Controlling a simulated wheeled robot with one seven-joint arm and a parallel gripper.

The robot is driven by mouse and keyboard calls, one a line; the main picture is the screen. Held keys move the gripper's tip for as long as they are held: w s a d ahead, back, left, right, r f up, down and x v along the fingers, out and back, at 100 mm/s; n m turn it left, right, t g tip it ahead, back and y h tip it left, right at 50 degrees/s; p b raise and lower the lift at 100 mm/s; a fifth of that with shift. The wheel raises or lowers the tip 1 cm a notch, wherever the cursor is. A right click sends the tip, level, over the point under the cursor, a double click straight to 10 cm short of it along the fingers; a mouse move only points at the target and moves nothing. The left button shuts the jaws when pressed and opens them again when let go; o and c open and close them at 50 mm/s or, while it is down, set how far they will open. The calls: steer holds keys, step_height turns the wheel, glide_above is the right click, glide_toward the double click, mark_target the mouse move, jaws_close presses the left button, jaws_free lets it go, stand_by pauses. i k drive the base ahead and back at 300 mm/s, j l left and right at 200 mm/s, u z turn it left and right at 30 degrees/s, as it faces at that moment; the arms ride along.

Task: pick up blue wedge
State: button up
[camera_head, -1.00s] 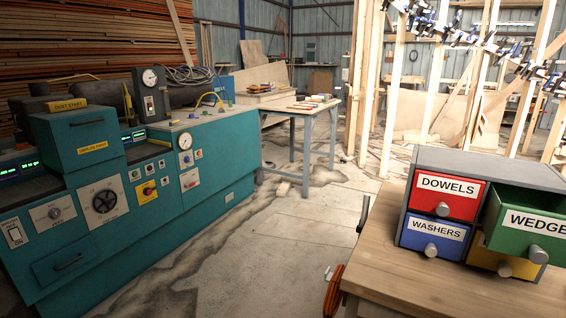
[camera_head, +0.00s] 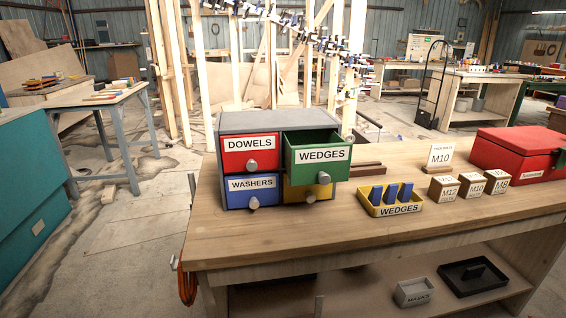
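Several blue wedges (camera_head: 391,193) stand upright in a yellow tray labelled WEDGES (camera_head: 399,211) on the wooden workbench (camera_head: 300,236). To their left is a small grey drawer cabinet (camera_head: 265,122). Its green WEDGES drawer (camera_head: 322,155) at the top right is pulled open, and its inside is mostly hidden by its front. The red DOWELS drawer (camera_head: 250,155) and the blue WASHERS drawer (camera_head: 252,190) look shut. The yellow drawer (camera_head: 308,192) is partly covered by the green one. My gripper is not in view.
Wooden blocks labelled M12, M10 and M8 (camera_head: 471,186), an M10 sign (camera_head: 440,156) and a red toolbox (camera_head: 514,154) stand to the right. A lower shelf holds a grey bin (camera_head: 413,293) and a black tray (camera_head: 472,278). The bench's front strip is clear.

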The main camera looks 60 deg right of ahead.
mark_target(404, 195)
steer(key=z, duration=1.75)
